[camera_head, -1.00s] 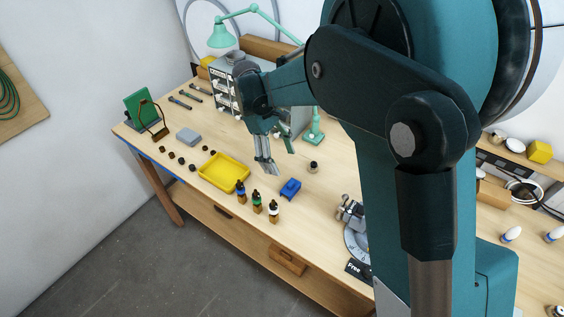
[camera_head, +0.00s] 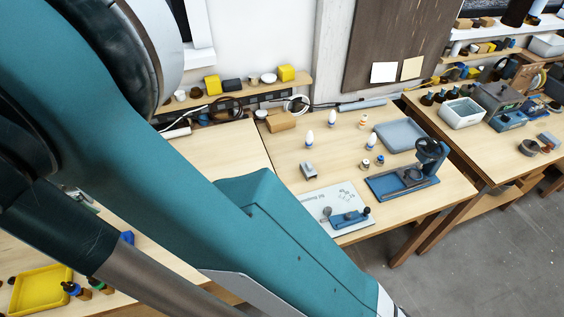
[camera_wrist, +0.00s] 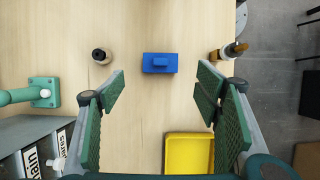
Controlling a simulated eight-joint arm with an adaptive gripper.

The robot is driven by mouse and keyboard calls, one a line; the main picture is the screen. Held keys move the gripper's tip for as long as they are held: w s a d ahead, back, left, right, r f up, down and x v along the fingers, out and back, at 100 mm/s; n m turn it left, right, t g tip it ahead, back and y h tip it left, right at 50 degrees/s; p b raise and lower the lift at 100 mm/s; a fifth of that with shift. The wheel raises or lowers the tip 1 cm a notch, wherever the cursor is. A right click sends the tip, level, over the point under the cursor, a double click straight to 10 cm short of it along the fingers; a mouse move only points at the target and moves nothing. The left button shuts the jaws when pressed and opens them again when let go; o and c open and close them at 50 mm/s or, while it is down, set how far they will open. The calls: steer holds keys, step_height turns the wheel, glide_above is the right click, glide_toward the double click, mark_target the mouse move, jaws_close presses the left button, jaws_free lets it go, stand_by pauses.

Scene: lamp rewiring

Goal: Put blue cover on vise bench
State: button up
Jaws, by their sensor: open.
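The blue cover (camera_wrist: 160,63) is a small block with a raised middle. It lies on the pale wooden table and is centred in the wrist view. My gripper (camera_wrist: 162,88) is open and empty, with its green finger pads spread wide on either side below the cover in the picture. In the head view, only part of the blue cover (camera_head: 127,238) shows beside my arm, and the gripper is out of sight. A blue device (camera_head: 350,218) on a printed mat and a blue stand (camera_head: 402,180) are on the right-hand table; I cannot tell which is the vise bench.
A yellow tray (camera_wrist: 188,155) and small bottles (camera_wrist: 230,50) are near the cover. A dark-topped jar (camera_wrist: 100,56) and green lamp base (camera_wrist: 44,91) stand to its left. The right-hand table holds white-tipped bottles (camera_head: 332,118) and a grey tray (camera_head: 400,135).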

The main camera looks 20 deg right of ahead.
steer(key=w+d+r+m+t+y, duration=0.15)
steer(key=d+r, duration=0.35)
steer(key=d, duration=0.5)
steer(key=w+d+r+m+y, duration=0.1)
steer(key=w+d+r+m, duration=0.3)
steer(key=d, duration=0.7)
steer(key=d+r+m+y, duration=0.1)
steer(key=d+r+m, duration=0.1)
steer(key=d+r, duration=0.6)
steer(key=s+d+m+t, duration=0.2)
steer(key=s+d+m, duration=0.3)
steer(key=d, duration=1.1)
steer(key=s+d+f+m+t, duration=0.1)
steer(key=s+d+m+t, duration=0.2)
steer(key=s+d, duration=0.7)
steer(key=shift+s+d+f+m+t+y, duration=0.15)
steer(key=shift+s+d+m+t+y, duration=0.25)
steer(key=shift+d+m, duration=1.85)
steer(key=shift+d+n, duration=0.95)
steer(key=shift+n, duration=0.05)
